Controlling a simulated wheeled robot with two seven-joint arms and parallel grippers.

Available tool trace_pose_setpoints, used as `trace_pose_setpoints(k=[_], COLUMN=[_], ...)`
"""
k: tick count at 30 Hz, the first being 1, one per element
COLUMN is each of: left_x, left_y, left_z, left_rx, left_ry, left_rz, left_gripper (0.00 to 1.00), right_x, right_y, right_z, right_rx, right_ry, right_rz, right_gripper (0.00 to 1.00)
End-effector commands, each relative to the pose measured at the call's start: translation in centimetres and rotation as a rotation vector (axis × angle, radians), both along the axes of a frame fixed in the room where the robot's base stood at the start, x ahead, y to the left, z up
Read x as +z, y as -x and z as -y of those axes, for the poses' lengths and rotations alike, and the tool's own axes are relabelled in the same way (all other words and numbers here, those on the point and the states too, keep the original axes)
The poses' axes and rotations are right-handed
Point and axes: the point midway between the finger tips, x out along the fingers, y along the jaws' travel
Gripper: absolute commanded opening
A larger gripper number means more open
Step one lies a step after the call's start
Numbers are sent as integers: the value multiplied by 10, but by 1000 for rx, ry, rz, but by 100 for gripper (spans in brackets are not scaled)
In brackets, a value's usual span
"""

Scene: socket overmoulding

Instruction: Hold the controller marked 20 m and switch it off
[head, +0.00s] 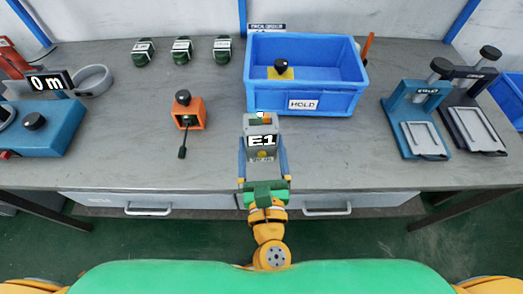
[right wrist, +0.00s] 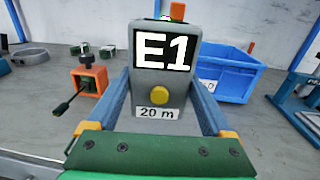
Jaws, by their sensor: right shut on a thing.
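The controller (head: 262,131) is a grey box whose black display reads E1, with a yellow button below it. It also shows in the right wrist view (right wrist: 158,78), where the label under the button (right wrist: 158,113) reads 20 m. My right gripper (head: 263,165) is shut on the controller, one blue finger on each side of it. The controller faces the camera, upright in the right wrist view. A small green and orange part shows at its top edge. Whether its underside touches the table cannot be told. My left gripper is not in view.
A blue bin (head: 343,100) labelled HOLD stands behind the controller. An orange block with a black lever (head: 189,114) is to the left. A blue device reading 0 m (head: 45,130) is far left. Two clamp stands (head: 420,125) (head: 470,115) are right. Table (head: 330,150) between is clear.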

Motion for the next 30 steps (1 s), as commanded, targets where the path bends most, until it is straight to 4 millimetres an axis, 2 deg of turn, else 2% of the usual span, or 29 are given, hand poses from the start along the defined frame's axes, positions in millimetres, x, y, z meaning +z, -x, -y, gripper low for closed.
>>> trace_pose_setpoints(k=[30], left_x=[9], left_y=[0], left_z=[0], left_rx=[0], left_ry=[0], left_rz=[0], left_gripper=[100], right_x=[1], right_y=[-72], right_z=[0], right_rx=[0], right_ry=[0], right_rz=[2], right_gripper=[31])
